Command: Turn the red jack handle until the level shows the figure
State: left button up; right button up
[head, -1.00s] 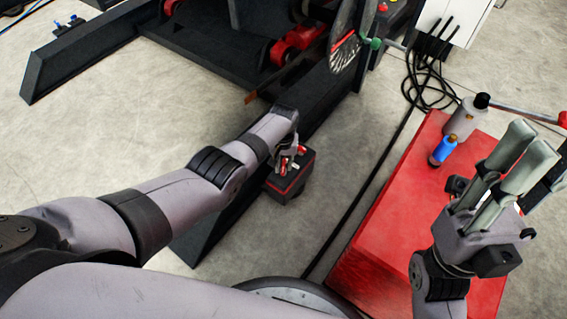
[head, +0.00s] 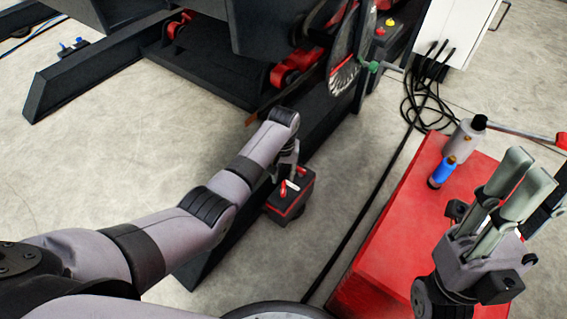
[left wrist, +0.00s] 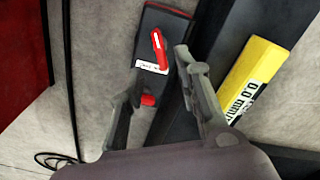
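A small dark box with a red edge (head: 296,212) sits on the floor beside the black machine frame. A red handle (head: 283,188) shows on its top. In the left wrist view the red handle (left wrist: 158,50) lies above a white label, with a red knob (left wrist: 148,100) below. My left gripper (head: 285,170) is just above the box. In the left wrist view its two fingers (left wrist: 158,75) are apart, with nothing held between them. A yellow level (left wrist: 262,72) there reads 0.0 mm/m. My right gripper (head: 528,170) is raised over the red cabinet and looks empty; its finger gap is unclear.
A red cabinet (head: 400,240) stands at right with a blue bottle (head: 441,172) and a grey bottle (head: 464,138) on it. Black cables (head: 428,95) hang from a white box (head: 452,30). A green-hubbed crank (head: 374,67) is on the machine.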

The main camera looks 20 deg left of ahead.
aim_at(283, 187)
pick_arm(q)
notch_tip(283, 187, up, 5)
jog(key=shift+r, duration=0.1)
dwell(0.6)
